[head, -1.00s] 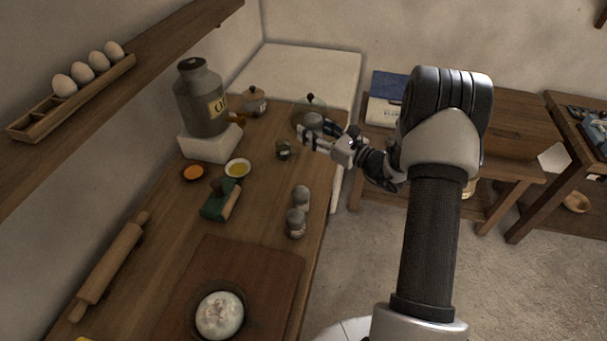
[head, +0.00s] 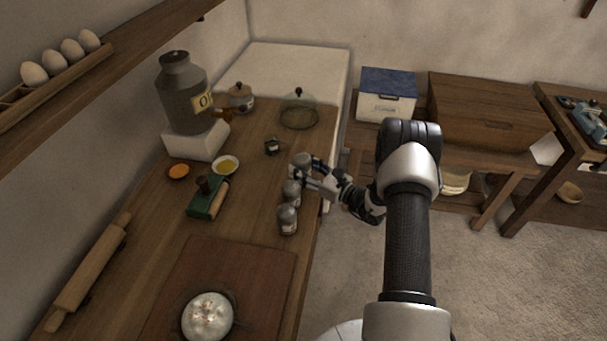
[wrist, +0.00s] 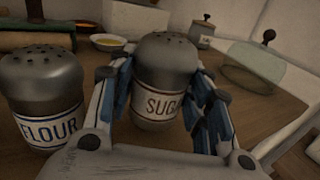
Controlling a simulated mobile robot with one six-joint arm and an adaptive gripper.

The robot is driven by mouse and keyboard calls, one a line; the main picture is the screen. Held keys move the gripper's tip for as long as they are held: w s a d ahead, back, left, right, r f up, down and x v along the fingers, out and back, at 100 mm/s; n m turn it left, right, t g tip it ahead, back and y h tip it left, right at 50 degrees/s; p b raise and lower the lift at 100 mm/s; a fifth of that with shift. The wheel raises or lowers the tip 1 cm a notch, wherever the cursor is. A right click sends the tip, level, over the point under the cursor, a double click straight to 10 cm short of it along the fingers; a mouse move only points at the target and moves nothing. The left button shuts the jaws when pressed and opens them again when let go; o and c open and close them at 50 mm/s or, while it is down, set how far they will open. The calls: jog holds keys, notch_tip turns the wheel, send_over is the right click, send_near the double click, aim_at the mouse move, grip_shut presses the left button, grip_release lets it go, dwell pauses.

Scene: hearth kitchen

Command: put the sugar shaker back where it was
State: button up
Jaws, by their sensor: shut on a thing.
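The sugar shaker (wrist: 162,78) has a grey perforated lid and a label reading SUG, the rest hidden by a finger. My gripper (wrist: 160,98) is shut on it, one blue-padded finger on each side. In the head view the held sugar shaker (head: 301,160) is near the counter's right edge, with my gripper (head: 311,176) at its side. It looks upright; I cannot tell whether its base touches the counter. The flour shaker (wrist: 42,95) stands just left of my gripper in the wrist view. Two shakers (head: 291,192) and (head: 287,220) stand in line nearer than the held one.
A small dark jar (head: 272,146) and a glass dome (head: 299,112) stand farther back. The counter's right edge is close to my gripper.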

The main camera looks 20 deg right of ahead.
jog(key=shift+f, duration=0.95)
jog(key=shift+r, duration=0.1)
jog(key=o, duration=0.7)
jog(key=shift+f+b, duration=0.25)
jog(key=shift+b, duration=0.05)
jog(key=shift+c, duration=0.2)
jog(key=o, duration=0.5)
jog(key=shift+c, duration=0.2)
jog(key=shift+r, duration=0.2)
